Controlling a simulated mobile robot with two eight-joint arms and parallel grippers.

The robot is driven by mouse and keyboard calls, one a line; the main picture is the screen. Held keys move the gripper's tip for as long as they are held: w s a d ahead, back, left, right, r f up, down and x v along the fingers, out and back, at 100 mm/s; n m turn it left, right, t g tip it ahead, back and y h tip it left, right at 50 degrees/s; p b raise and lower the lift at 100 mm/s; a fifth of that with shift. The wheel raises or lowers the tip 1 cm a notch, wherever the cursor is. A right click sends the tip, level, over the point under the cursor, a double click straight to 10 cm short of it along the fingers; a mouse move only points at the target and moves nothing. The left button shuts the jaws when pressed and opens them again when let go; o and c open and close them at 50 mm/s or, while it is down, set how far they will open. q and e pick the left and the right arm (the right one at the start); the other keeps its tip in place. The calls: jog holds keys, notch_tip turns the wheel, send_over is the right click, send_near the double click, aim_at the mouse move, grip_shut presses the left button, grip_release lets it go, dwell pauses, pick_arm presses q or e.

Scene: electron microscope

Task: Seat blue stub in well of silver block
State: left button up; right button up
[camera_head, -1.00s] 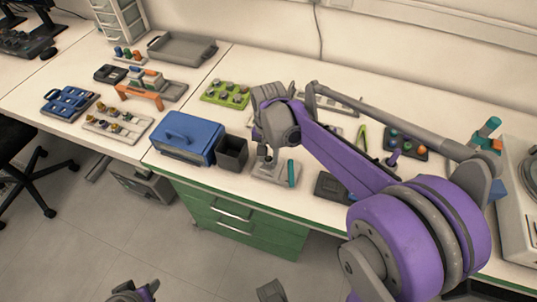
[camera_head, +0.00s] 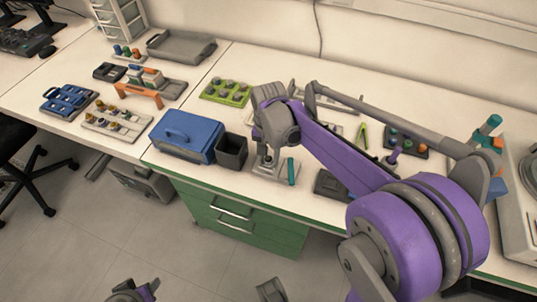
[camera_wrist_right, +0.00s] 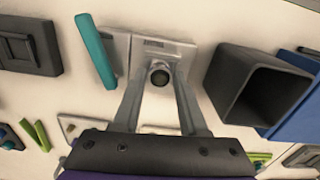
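The silver block (camera_wrist_right: 160,48) lies on the bench with a label plate; it also shows in the head view (camera_head: 262,171). A dark round top in a pale ring (camera_wrist_right: 160,77) shows at the block; I cannot tell if it is the empty well or a stub in it. No blue colour shows there, so I cannot pick out the blue stub. My right gripper (camera_wrist_right: 160,76) is over the block, its two fingers apart on either side of the round top. Contact with it is unclear. My left gripper cannot be made out.
A teal rod (camera_wrist_right: 96,50) lies along the block's side. A dark open bin (camera_head: 231,151) and a blue box (camera_head: 187,138) stand left of the block. A dark flat device (camera_head: 329,187) lies to its right. The green rack (camera_head: 226,91) is behind.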

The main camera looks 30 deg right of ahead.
jog(key=o, duration=0.4)
notch_tip(320, 180, up, 11)
jog(key=shift+f+p, duration=0.1)
jog(key=shift+p, duration=0.75)
